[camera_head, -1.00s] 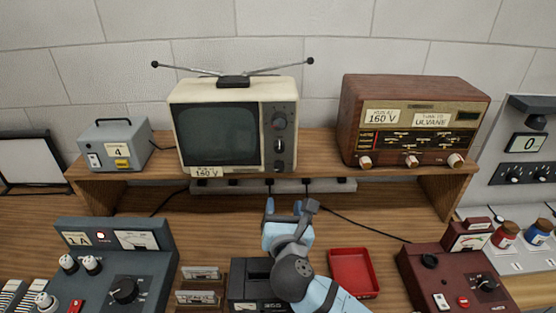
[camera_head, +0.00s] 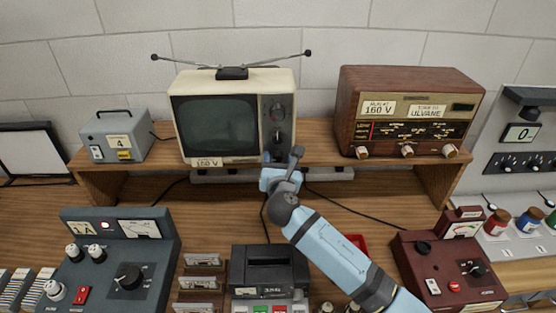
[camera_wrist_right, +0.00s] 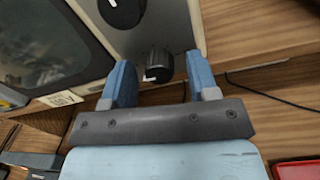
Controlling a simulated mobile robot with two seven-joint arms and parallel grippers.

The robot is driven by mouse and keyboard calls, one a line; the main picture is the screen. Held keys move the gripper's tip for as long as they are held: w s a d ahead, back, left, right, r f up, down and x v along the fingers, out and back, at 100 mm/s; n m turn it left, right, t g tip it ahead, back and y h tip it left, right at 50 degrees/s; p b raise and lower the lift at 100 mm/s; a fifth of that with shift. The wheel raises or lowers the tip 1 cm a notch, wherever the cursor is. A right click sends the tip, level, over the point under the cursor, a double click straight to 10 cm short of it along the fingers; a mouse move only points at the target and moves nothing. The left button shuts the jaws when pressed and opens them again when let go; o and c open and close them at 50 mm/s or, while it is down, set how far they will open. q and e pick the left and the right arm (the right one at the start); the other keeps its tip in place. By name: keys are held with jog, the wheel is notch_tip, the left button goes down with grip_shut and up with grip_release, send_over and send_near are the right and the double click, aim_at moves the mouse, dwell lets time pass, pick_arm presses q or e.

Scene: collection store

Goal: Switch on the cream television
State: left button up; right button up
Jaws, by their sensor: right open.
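The cream television (camera_head: 232,80) stands on the wooden shelf, with a dark screen (camera_head: 216,122) and a label reading 160 V below it. Its right panel carries an upper knob (camera_head: 277,112) and a lower knob (camera_head: 278,137). My right gripper (camera_head: 282,157) is open in front of the panel's lower right part. In the right wrist view, the lower black knob (camera_wrist_right: 158,65) with a white mark shows between the open fingers (camera_wrist_right: 161,78). I cannot tell whether the fingers touch it. The upper knob (camera_wrist_right: 122,10) is partly cut off there. My left gripper is not in view.
A brown radio (camera_head: 400,110) stands right of the television and a grey box (camera_head: 118,135) left. A power strip (camera_head: 225,176) runs under the shelf. Below are a grey control unit (camera_head: 75,270), a black device (camera_head: 268,265), a mostly hidden red tray (camera_head: 357,241) and a maroon unit (camera_head: 420,270).

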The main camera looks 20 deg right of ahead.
jog(key=c, duration=0.9)
